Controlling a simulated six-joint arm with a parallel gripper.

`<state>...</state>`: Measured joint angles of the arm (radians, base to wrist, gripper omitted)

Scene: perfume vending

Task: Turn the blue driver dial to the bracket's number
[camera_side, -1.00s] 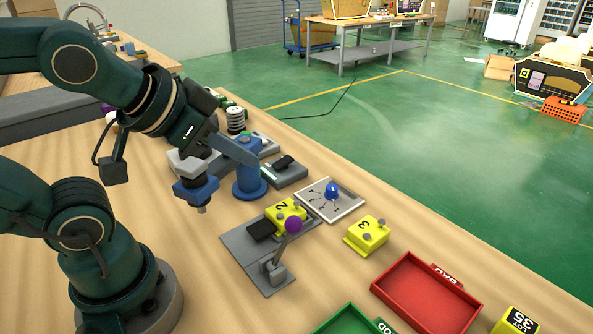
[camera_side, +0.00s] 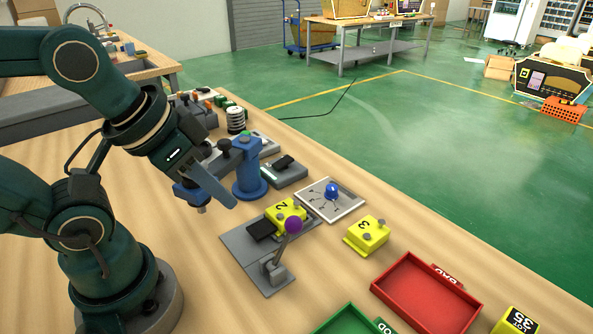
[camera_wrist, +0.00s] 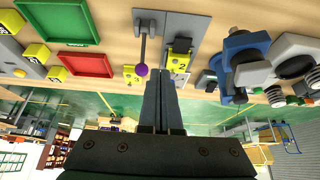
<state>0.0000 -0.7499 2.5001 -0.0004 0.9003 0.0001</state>
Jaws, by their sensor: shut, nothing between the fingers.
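The blue driver dial (camera_side: 332,190) sits on a pale square plate (camera_side: 347,208) with dark marks around it. I cannot read which mark it points to. A yellow bracket marked 2 (camera_side: 283,217) sits in the grey fixture (camera_side: 246,246), beside a lever with a purple knob (camera_side: 294,225). It also shows in the wrist view (camera_wrist: 179,66). My gripper (camera_side: 231,203) is shut and empty, in the air left of the fixture, apart from the dial. Its fingers (camera_wrist: 160,74) point toward the fixture in the wrist view. I cannot make out the dial there.
A second yellow bracket marked 3 (camera_side: 366,235) stands right of the fixture. A red tray (camera_side: 390,290) and a green tray (camera_side: 325,328) lie at the front right. A blue post (camera_side: 249,182) and a grey block with a black pad (camera_side: 278,181) stand behind my gripper.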

